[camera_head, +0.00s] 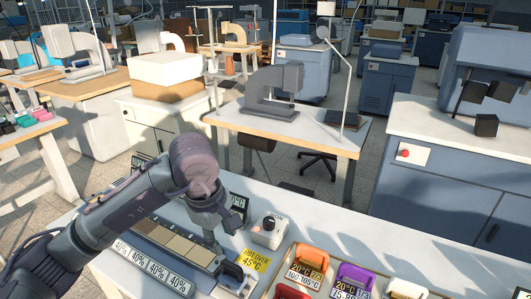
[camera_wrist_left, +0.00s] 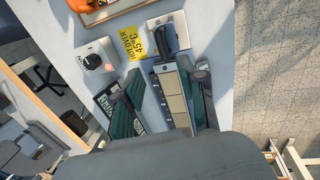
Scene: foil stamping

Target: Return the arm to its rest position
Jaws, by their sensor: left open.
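My left gripper (camera_head: 225,228) is over the left part of the near worktable, above a dark strip holder (camera_head: 205,252) with several tan squares. In the left wrist view its two dark green fingers (camera_wrist_left: 168,75) stand wide apart with nothing held between them. The strip (camera_wrist_left: 176,97) of tan squares lies beyond and between the fingers. A dark handled tool (camera_wrist_left: 166,40) sits on a light plate at the strip's end; in the head view it shows right of the gripper (camera_head: 232,272). My right gripper is not seen.
A white box with a black knob (camera_head: 270,229) and a yellow "HOT OVER 45°C" label (camera_head: 256,260) lie close right of the gripper. A tray holds orange (camera_head: 311,257) and purple (camera_head: 356,277) items.

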